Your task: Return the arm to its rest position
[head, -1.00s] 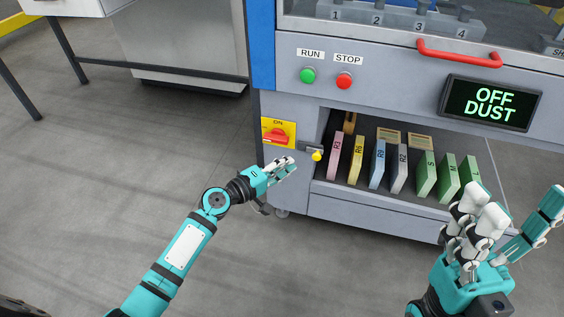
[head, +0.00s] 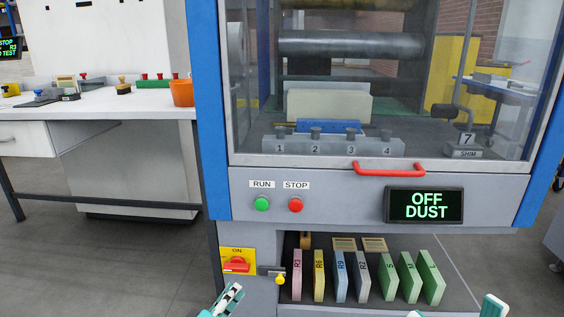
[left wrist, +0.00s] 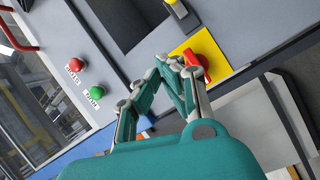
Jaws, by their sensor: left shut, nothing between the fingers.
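My left gripper (head: 228,300) shows only its finger end at the bottom edge of the head view, below the red rotary switch (head: 237,264) on its yellow plate. In the left wrist view my left gripper (left wrist: 172,68) is shut and empty. There its fingertips overlap the edge of the yellow plate (left wrist: 216,85), close to the red switch handle (left wrist: 197,65); I cannot tell whether they touch it. A small part of my right gripper (head: 492,306) shows at the bottom right of the head view; its jaws are hidden.
The grey machine cabinet has a red bar handle (head: 390,170), green RUN button (head: 262,204), red STOP button (head: 296,205) and a display (head: 424,205) reading "OFF DUST". Several labelled plates stand in the open shelf. A white workbench (head: 110,103) stands left.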

